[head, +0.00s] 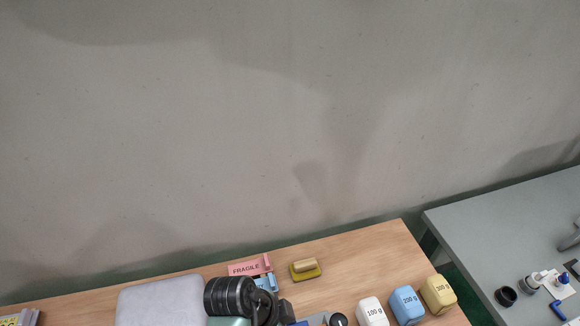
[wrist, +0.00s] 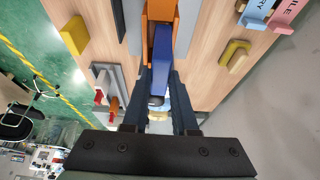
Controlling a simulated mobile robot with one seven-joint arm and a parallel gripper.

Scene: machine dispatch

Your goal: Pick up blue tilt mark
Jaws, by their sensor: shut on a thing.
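A blue block (wrist: 160,50), which I take to be the blue tilt mark, sits between the two dark fingers of my gripper (wrist: 160,76) in the wrist view. My gripper is shut on it. An orange piece (wrist: 161,11) lies right beyond the block and along its sides; I cannot tell whether they touch. In the head view my dark arm hides most of this spot at the bottom edge of the picture.
A pink FRAGILE piece (head: 246,268), a light blue piece (head: 267,282) and a yellow block (head: 305,270) stand near the back edge of the wooden table (head: 345,271). White (head: 372,312), blue (head: 407,304) and yellow (head: 438,294) weights stand at right. A grey table (head: 480,235) is beyond.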

